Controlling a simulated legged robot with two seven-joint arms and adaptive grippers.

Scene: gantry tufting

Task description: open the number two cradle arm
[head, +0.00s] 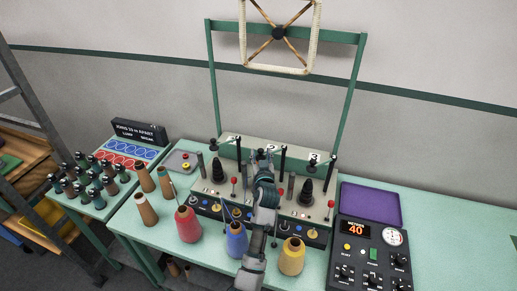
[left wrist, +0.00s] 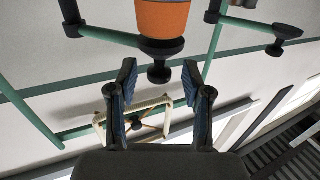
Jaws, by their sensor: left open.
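The winding machine (head: 225,191) stands on the bench with stations marked 1, 2 and 3. My left gripper (head: 263,158) is over the middle station, number two, and its arm hides much of that station in the head view. In the left wrist view my left gripper (left wrist: 159,70) is open and empty. A dark round knob (left wrist: 159,73) shows between its fingertips in the picture, below an orange package (left wrist: 163,18); I cannot tell whether the fingers touch it. A green cradle arm (left wrist: 108,36) runs to that package. My right gripper is not in view.
Yarn cones in red (head: 188,224), blue (head: 236,240) and yellow (head: 291,257) stand before the machine. A control box (head: 372,250) reading 40 and a purple tray (head: 371,203) are at right. A skein reel (head: 279,34) hangs above on the green frame (head: 213,85).

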